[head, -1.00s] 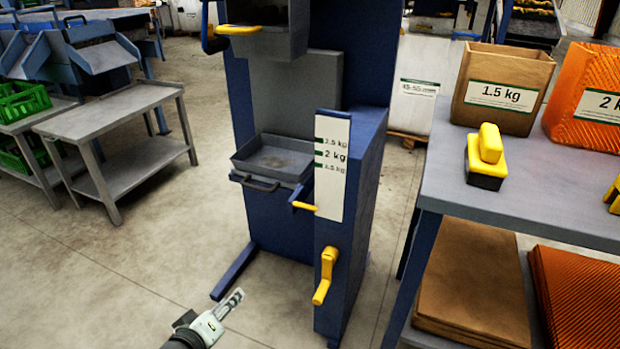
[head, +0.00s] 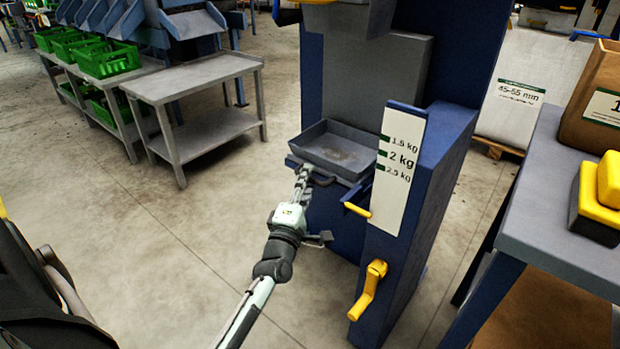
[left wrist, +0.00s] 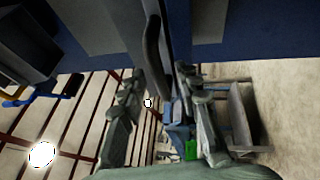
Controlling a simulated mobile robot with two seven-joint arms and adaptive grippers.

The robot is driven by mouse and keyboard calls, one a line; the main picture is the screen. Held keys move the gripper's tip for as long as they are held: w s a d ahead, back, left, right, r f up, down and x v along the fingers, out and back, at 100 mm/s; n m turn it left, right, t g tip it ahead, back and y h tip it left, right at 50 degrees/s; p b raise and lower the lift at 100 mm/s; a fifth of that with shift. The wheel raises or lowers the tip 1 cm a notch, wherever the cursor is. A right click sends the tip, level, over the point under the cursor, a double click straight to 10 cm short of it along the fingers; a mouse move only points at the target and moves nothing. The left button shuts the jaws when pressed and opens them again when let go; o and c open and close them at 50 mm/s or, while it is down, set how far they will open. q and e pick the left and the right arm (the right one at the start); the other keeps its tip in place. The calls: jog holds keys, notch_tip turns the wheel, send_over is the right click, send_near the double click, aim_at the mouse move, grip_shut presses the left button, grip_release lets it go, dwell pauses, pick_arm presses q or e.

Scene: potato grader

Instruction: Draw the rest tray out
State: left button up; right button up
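The rest tray (head: 345,160) is a shallow grey tray on the front of the blue machine, with a dark bar handle (head: 322,181) on its front. My left gripper (head: 303,174) reaches up to the handle's left part in the head view. In the left wrist view the two fingers of my left gripper (left wrist: 158,82) stand apart, and the dark handle (left wrist: 152,50) shows just beyond and between their tips. I cannot tell whether a finger touches it. My right gripper is not in view.
A yellow-tipped pointer (head: 356,210) and weight scale (head: 398,160) stand right of the tray, with a yellow crank (head: 369,288) below. A grey bench (head: 196,80) stands at the left. A grey table (head: 565,240) is at the right. The floor before the machine is clear.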

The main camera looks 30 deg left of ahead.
pick_arm(q)
jog(key=shift+w+a, duration=0.1)
jog(key=shift+w, duration=0.4)
jog(key=shift+c, duration=0.4)
grip_shut()
